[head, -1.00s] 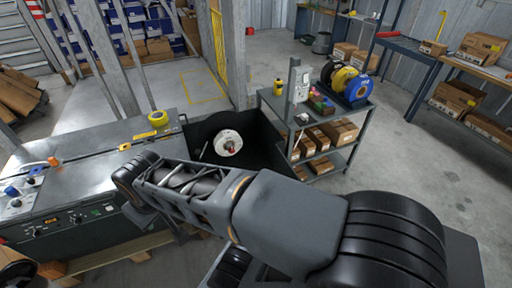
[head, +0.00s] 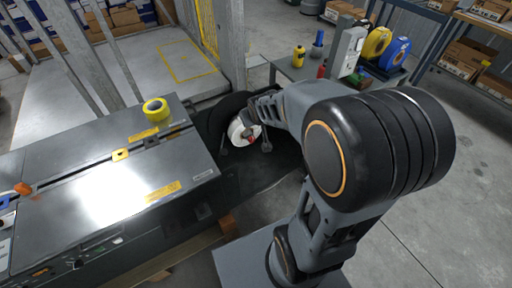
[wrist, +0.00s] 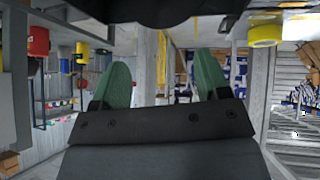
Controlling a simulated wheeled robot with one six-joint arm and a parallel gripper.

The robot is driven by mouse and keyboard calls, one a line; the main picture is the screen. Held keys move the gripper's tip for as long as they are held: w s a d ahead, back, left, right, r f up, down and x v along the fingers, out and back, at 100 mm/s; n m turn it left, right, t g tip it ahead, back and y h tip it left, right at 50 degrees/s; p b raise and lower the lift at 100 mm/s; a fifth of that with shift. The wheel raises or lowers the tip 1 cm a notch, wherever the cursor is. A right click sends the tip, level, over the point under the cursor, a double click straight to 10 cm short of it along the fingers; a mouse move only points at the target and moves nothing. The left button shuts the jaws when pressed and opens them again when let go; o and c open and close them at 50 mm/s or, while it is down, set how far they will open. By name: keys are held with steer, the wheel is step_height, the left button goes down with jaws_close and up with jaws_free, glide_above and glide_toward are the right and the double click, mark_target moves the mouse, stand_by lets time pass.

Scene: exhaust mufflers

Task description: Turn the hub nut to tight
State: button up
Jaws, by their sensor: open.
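The hub shows in the head view as a white disc (head: 237,132) in front of a dark backing, between the machine bench and the shelf cart. A small red part at its centre, probably the hub nut (head: 251,140), is partly hidden beside the end of my arm. My gripper (wrist: 160,66) is open in the wrist view, with two green fingers spread apart and nothing between them. In the head view the wrist end is right by the hub, and the fingertips cannot be made out. The nut is not recognisable in the wrist view, which appears upside down.
The metal bench (head: 110,185) stands at left with a yellow tape roll (head: 155,110) on top. The cart at upper right holds a yellow bottle (head: 298,57), a grey box (head: 350,50) and a blue reel (head: 395,52). A post stands behind the hub. Open floor lies at right.

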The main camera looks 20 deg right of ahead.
mark_target(253, 141)
steer(key=w+d+f+n+t+b, duration=0.15)
steer(key=w+d+f+b, duration=0.3)
steer(key=f, duration=0.55)
steer(key=w+d+f+m+t+b, duration=0.1)
steer(key=w+d+f+t+b, duration=0.3)
steer(key=f, duration=0.6)
step_height(253, 141, down, 20)
steer(key=d+t+y+b, duration=0.1)
steer(key=t+y+b, duration=0.3)
steer(key=b, duration=0.5)
steer(key=shift+n, duration=0.45)
steer(key=w+b, duration=0.1)
steer(key=w, duration=0.3)
steer(key=w+a+b, duration=0.1)
steer(key=w, duration=0.3)
steer(key=w+b, duration=0.1)
steer(key=w, duration=0.4)
steer(key=shift+a+r, duration=0.2)
steer(key=c, duration=0.9)
